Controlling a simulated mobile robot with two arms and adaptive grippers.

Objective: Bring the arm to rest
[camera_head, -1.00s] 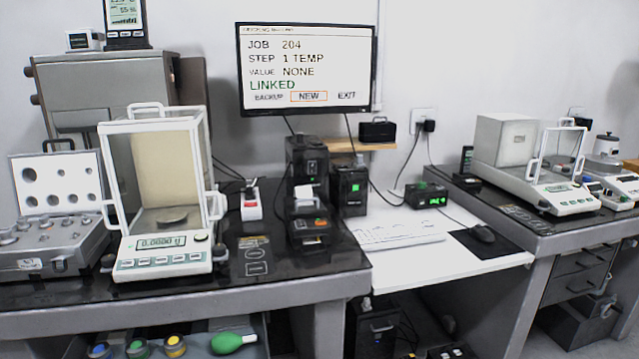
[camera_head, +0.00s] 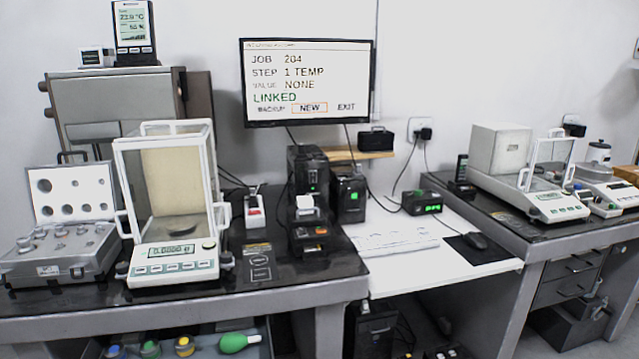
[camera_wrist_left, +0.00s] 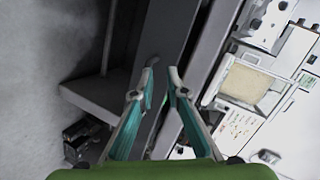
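My left gripper (camera_wrist_left: 161,80) shows in the left wrist view, with teal-lined fingers. Its fingertips are apart and nothing is between them. It is clear of the dark table edge behind it. In that view the glass-shielded balance (camera_wrist_left: 248,85) is to the right of the fingers. Neither of my arms shows in the head view, and my right gripper is in no view.
In the head view the balance (camera_head: 178,262) stands on the left table beside an open weight case (camera_head: 62,262). The monitor (camera_head: 307,112) reads "LINKED". A white desk (camera_head: 440,262) with a keyboard separates the left table from the right table (camera_head: 535,242).

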